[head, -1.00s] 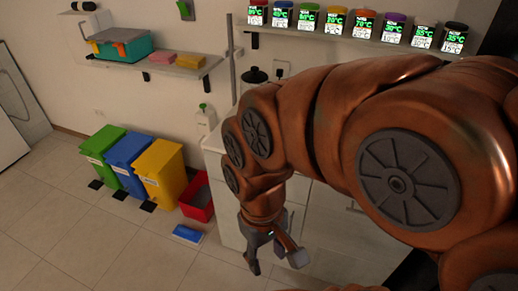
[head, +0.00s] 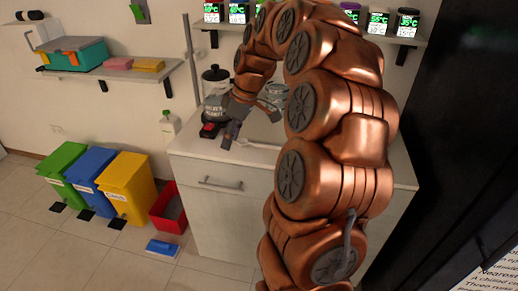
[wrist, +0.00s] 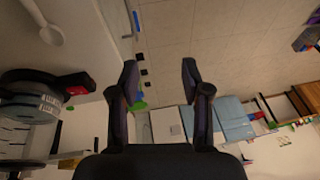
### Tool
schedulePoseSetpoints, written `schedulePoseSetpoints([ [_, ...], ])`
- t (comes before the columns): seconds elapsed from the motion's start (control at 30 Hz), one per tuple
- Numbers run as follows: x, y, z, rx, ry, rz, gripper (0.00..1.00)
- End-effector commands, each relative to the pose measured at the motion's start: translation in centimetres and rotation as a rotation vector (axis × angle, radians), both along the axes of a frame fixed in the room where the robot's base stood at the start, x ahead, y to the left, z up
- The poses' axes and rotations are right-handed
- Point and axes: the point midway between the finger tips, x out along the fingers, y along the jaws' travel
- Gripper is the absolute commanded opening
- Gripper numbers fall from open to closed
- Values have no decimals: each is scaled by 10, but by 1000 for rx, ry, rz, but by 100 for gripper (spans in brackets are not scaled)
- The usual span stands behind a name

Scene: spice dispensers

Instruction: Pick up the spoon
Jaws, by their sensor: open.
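A white spoon (head: 260,145) lies on the white counter (head: 205,145), close to my gripper in the head view. In the wrist view the spoon (wrist: 50,28) shows at the upper left, off to the side of my fingers, its bowl toward the lower right and its handle cut by the frame edge. My gripper (wrist: 160,70) is open and empty, with the fingers apart and the floor behind them. In the head view my gripper (head: 248,122) is over the counter's left part, partly hidden by my own arm.
A dark round appliance with a red part (head: 209,130) stands on the counter beside my gripper; it also shows in the wrist view (wrist: 45,100). A shelf of several spice dispensers (head: 405,24) is above. Colored bins (head: 128,182) and a red box (head: 168,210) stand left on the floor.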

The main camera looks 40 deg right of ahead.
Motion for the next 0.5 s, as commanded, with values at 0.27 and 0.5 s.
schedulePoseSetpoints([
  [0.27, 13, -131, -38, -30, -121, 20, 47],
  [0.5, 4, -191, -55, -65, -166, 29, 47],
])
